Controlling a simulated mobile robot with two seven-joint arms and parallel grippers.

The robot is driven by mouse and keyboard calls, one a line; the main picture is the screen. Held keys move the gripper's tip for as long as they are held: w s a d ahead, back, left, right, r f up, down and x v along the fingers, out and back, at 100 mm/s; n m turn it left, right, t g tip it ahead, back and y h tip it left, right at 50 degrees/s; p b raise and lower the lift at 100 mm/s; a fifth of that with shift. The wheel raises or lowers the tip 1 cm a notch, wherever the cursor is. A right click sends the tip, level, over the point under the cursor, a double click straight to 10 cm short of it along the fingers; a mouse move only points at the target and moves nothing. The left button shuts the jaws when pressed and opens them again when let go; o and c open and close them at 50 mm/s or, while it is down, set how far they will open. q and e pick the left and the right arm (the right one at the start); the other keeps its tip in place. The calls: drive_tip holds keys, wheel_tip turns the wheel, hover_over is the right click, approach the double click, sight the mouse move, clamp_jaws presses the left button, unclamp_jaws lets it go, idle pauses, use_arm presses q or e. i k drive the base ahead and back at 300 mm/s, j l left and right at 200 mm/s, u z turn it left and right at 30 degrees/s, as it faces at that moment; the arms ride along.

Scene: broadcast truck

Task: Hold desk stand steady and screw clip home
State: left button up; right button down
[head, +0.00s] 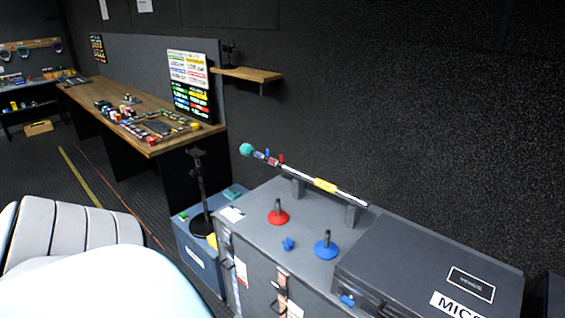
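Two small desk stands stand upright on the grey equipment cabinet (262,239). One has a red round base (278,218) and a short dark post. The other has a blue round base (326,251) and a similar post. A small blue piece (288,243), which may be the clip, lies on the cabinet top between them, apart from both. Its exact shape is too small to tell. Neither of my grippers shows in the head view.
A boom pole (325,185) with a teal-ended microphone rests on two grey supports behind the stands. A black case (430,262) sits at the right. A white padded seat (75,235) is lower left.

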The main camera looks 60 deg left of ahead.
sight(326, 250)
drive_tip(key=j, duration=1.85)
